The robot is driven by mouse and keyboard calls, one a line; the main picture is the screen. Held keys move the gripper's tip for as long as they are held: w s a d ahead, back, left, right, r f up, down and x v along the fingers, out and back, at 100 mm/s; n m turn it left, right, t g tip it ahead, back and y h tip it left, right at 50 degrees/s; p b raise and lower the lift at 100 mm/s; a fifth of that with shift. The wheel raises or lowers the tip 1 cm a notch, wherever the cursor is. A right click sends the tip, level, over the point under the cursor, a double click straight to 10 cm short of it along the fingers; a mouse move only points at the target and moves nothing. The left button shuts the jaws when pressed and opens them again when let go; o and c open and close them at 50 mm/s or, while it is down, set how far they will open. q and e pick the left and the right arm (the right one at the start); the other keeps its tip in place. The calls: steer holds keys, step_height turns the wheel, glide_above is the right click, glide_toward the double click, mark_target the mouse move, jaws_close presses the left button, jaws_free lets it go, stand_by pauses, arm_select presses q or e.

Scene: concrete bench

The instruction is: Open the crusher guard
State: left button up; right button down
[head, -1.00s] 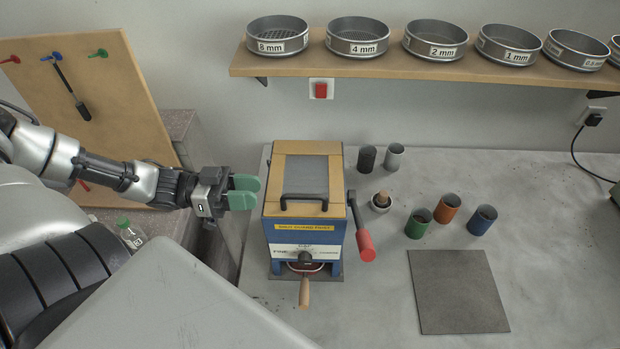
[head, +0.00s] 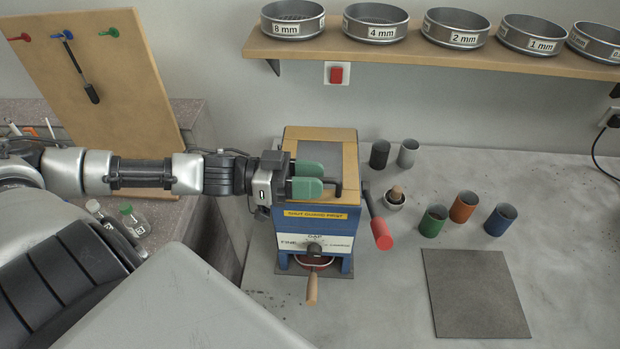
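The crusher (head: 321,230) is a blue box with a yellow label and a white gap scale, standing on the bench. Its guard (head: 347,152) is the tan-framed lid with a grey panel, lying closed on top. A dark bar handle (head: 337,189) sits at the lid's front, partly hidden by my gripper. My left gripper (head: 322,179) has green fingertips and is over the lid's front left, at the handle. The fingertips show one behind the other with a gap; whether they touch the handle is unclear. My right gripper is not in view.
A red-ended lever (head: 381,232) is on the crusher's right side, and a wooden-handled drawer (head: 312,288) at its front. Several cups (head: 433,221) and a mortar (head: 394,200) stand to the right. A dark mat (head: 475,292) lies at front right. A sieve shelf (head: 440,54) hangs behind.

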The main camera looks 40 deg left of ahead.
arm_select(q)
steer(key=c, duration=0.4)
steer(key=shift+a, duration=0.1)
jaws_close()
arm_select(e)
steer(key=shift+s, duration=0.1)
